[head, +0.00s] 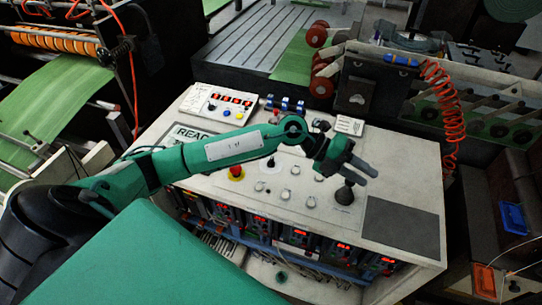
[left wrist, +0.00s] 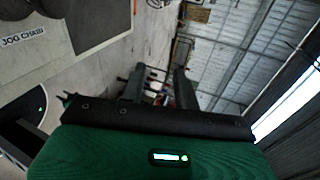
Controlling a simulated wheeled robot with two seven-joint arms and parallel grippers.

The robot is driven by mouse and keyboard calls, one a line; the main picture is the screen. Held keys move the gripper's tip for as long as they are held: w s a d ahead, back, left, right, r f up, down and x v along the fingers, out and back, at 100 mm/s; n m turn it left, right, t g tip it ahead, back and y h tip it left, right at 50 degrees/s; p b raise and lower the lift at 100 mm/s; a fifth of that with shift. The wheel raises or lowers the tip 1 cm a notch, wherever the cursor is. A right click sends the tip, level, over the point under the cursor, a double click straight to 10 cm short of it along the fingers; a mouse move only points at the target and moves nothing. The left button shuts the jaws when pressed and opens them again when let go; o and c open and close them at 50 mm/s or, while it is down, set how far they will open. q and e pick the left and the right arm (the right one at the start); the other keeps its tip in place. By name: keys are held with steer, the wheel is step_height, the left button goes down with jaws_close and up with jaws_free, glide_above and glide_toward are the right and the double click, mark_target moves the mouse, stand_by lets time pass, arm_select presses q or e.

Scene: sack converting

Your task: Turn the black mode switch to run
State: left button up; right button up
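My left gripper (head: 366,173) reaches over the right part of the pale control console (head: 410,180) from the left. Its two fingers are apart with nothing between them, as the left wrist view (left wrist: 160,82) also shows. A black round knob on a stem (head: 344,195) stands on the console just below the fingers in the picture; I see no grip on it. A small black-handled control on a white disc (head: 270,163) lies left of the gripper. I cannot tell which black control is the mode switch, and no run marking is readable. My right gripper is not in view.
A red mushroom button on yellow (head: 236,172) and several pale knobs (head: 286,195) stand on the console. A raised button box (head: 219,104) is behind my left arm. A dark flat panel (head: 402,225) lies right. A coiled red hose (head: 447,110) hangs behind.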

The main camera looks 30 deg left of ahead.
arm_select(q)
steer(key=w+a+f+m+g+y, duration=0.1)
steer(key=w+a+f+y, duration=0.15)
steer(key=a+y, duration=0.4)
steer(key=n+g+y, duration=0.1)
steer(key=n+y, duration=0.1)
steer(key=y, duration=0.5)
glide_above(271, 159)
step_height(271, 159, down, 12)
steer(key=p, duration=0.6)
steer(key=shift+f, duration=0.6)
jaws_close()
